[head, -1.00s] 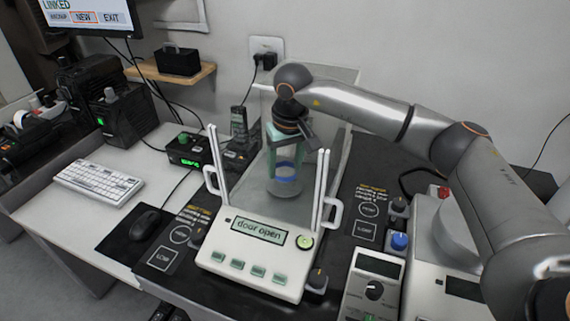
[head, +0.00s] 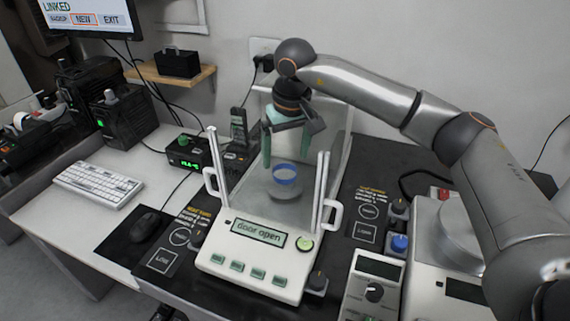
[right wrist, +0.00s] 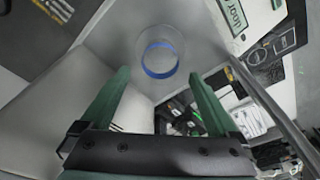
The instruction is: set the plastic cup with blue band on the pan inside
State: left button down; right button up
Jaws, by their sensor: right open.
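The clear plastic cup with a blue band (head: 285,175) stands upright on the round pan (head: 286,192) inside the balance's glass chamber. The balance (head: 252,262) shows "door open" on its display. My right gripper (head: 284,160) has green fingers, spread open and empty, above and behind the cup. In the right wrist view the cup (right wrist: 159,58) lies beyond the open fingertips (right wrist: 160,85), with nothing between them. My left gripper does not show.
Glass walls and white handles (head: 332,212) flank the chamber. A second scale (head: 462,225) stands at the right, and a control box (head: 374,285) beside the balance. A keyboard (head: 98,184) and mouse (head: 145,225) are at the left.

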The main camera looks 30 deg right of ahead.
notch_tip(320, 180, up, 7)
jog(key=s, duration=0.1)
jog(key=shift+r, duration=0.2)
dwell(0.4)
